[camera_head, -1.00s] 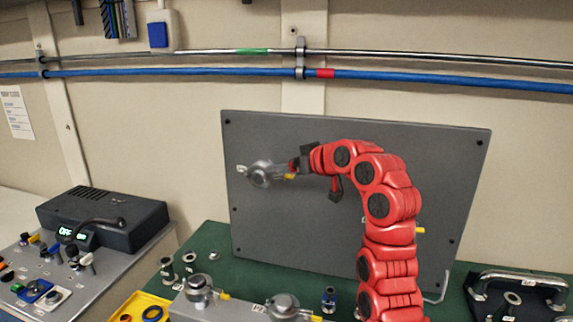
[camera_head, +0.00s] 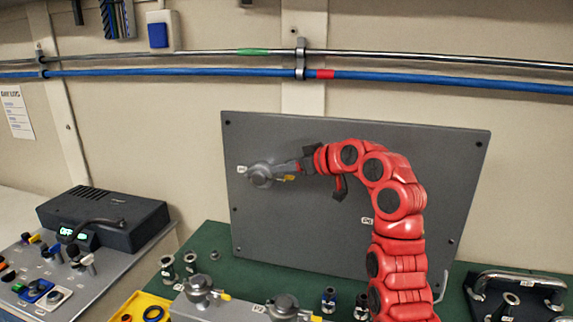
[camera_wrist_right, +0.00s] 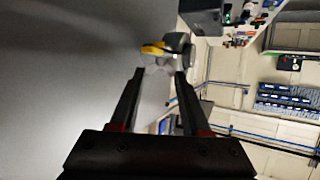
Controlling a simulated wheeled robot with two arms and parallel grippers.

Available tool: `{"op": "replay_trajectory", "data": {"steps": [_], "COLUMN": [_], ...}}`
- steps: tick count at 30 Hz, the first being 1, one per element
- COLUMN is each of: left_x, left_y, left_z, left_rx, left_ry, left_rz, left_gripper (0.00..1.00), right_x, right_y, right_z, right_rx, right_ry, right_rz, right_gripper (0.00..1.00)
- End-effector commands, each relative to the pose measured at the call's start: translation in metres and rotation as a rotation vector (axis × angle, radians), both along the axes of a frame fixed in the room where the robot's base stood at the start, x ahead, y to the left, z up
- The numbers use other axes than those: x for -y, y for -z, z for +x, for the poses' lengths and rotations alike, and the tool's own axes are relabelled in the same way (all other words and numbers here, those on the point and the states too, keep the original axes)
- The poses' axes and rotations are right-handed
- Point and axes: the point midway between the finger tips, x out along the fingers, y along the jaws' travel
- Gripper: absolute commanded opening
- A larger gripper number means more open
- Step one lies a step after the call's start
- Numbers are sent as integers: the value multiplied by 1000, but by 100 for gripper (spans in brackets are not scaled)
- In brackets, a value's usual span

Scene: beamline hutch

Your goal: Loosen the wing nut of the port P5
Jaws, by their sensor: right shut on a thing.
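A round grey port with a clamp (camera_head: 260,174) sits on the left part of the upright grey panel (camera_head: 330,230). A small label (camera_head: 241,169) beside it is too small to read. Its yellow wing nut (camera_head: 289,178) is on the right side of the clamp. It also shows in the right wrist view (camera_wrist_right: 153,49), just past the fingertips. My right gripper (camera_head: 287,168) reaches it from the right, and in the wrist view its two fingers (camera_wrist_right: 158,75) are apart with a grey part between them. It is shut on the wing nut, though the contact is partly hidden. My left gripper is not in view.
Two more grey clamped ports (camera_head: 200,288) (camera_head: 285,305) with yellow parts stand in front of the panel. A yellow tray (camera_head: 137,307), a control console (camera_head: 50,275) and a black box (camera_head: 103,218) are at left. A dark tray with metal handles (camera_head: 520,285) is at right.

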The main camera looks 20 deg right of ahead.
Motion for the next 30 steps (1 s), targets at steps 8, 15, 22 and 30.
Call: {"op": "replay_trajectory", "data": {"steps": [8, 15, 22, 30], "left_x": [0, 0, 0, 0], "left_y": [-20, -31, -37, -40], "left_z": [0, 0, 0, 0], "left_rx": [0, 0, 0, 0], "left_ry": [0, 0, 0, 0], "left_rz": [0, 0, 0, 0], "left_gripper": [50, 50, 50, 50], "right_x": [5, 6, 7, 7], "right_y": [-2, -3, -1, 1], "right_z": [2, 5, 6, 6], "right_rx": [-6, -2, -4, -4], "right_ry": [-180, -304, -381, -419], "right_rz": [1, 2, 1, 0], "right_gripper": [0, 0, 0, 0]}}
